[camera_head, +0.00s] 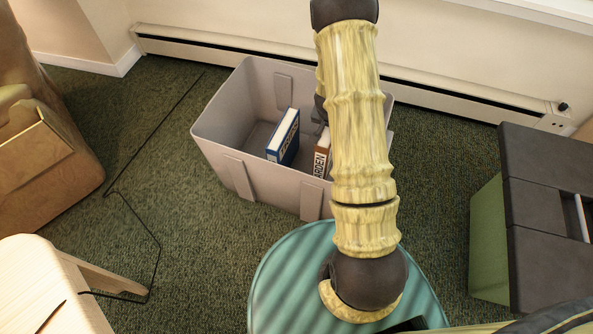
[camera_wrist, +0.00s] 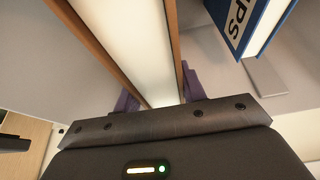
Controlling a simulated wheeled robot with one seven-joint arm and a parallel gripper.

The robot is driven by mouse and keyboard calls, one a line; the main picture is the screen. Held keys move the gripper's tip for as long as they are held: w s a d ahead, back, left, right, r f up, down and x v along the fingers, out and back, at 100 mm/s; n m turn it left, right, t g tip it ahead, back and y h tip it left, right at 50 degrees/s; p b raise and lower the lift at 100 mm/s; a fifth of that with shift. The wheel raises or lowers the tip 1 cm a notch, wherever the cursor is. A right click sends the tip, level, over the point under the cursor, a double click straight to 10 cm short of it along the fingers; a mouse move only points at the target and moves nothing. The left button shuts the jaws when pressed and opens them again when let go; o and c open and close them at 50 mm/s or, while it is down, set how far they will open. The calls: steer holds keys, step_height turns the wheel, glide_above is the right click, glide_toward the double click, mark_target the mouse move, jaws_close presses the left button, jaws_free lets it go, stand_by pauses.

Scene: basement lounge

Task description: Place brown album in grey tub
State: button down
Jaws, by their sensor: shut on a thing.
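The grey tub (camera_head: 232,172) stands on the carpet, open at the top. The brown album (camera_head: 321,160), with brown covers and pale pages, shows within the tub's opening near its front wall, partly hidden by my arm. In the wrist view the brown album (camera_wrist: 137,45) runs between the purple fingers of my gripper (camera_wrist: 158,96), which is shut on it. In the head view my arm hides most of the gripper. I cannot tell whether the album touches the tub floor.
A blue book (camera_head: 284,137) stands in the tub left of the album; it also shows in the wrist view (camera_wrist: 249,22). A teal ribbed round surface (camera_head: 275,285) is in front. A dark-topped green unit (camera_head: 487,235) stands right, a wooden piece (camera_head: 40,285) left.

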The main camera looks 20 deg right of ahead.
step_height(320, 180, down, 6)
steer(key=b, duration=0.3)
steer(key=shift+b, duration=0.4)
steer(key=shift+f, duration=0.1)
steer(key=shift+f+b, duration=1.15)
steer(key=shift+f, duration=0.9)
steer(key=c, duration=0.9)
jaws_free()
steer(key=shift+w, duration=0.1)
steer(key=shift+o, duration=0.3)
steer(key=shift+a, duration=0.1)
steer(key=shift+r, duration=0.1)
